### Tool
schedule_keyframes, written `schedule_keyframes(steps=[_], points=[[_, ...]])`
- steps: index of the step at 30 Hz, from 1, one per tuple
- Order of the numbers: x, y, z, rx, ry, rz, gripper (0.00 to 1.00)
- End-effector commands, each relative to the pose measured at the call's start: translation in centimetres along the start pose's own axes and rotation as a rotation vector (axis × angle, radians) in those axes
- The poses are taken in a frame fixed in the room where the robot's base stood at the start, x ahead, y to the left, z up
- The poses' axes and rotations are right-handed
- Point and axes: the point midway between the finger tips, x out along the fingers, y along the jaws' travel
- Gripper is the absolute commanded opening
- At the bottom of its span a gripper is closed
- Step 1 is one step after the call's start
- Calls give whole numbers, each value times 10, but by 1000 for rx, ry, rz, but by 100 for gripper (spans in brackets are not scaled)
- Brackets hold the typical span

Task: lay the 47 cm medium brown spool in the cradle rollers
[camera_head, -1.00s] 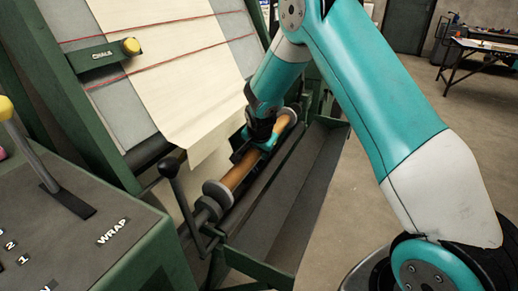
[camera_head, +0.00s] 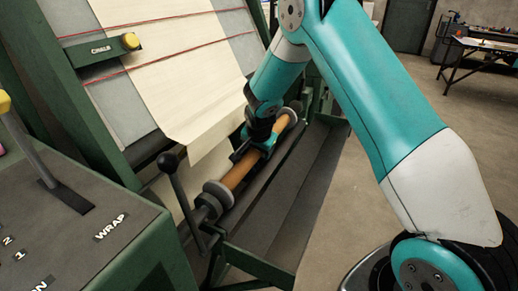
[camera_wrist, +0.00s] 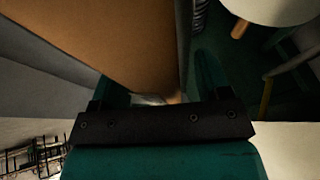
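The brown spool (camera_head: 236,173) is a brown cylinder with grey round flanges at both ends. In the head view it lies lengthwise along the green frame, at the rollers of the cradle (camera_head: 209,203); whether it rests fully on them is hidden. My gripper (camera_head: 262,143) is over the spool's far half, pointing down. In the wrist view the spool (camera_wrist: 110,40) fills the upper middle, between the two fingers of my gripper (camera_wrist: 158,85), which flank it closely. The fingertips' contact is partly hidden.
A cream cloth (camera_head: 170,70) hangs down the sloped board just left of the spool. A black-knobbed lever (camera_head: 180,190) stands at the near end. A dark trough (camera_head: 285,205) runs along the right. The WRAP console (camera_head: 75,235) is at lower left. Open floor lies right.

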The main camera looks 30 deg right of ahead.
Motion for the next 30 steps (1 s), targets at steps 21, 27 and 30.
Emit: schedule_keyframes(steps=[21,27,30], points=[[-78,0,0,-1,-1,2,74],[-128,0,0,-1,0,0,74],[-147,0,0,-1,0,0,74]])
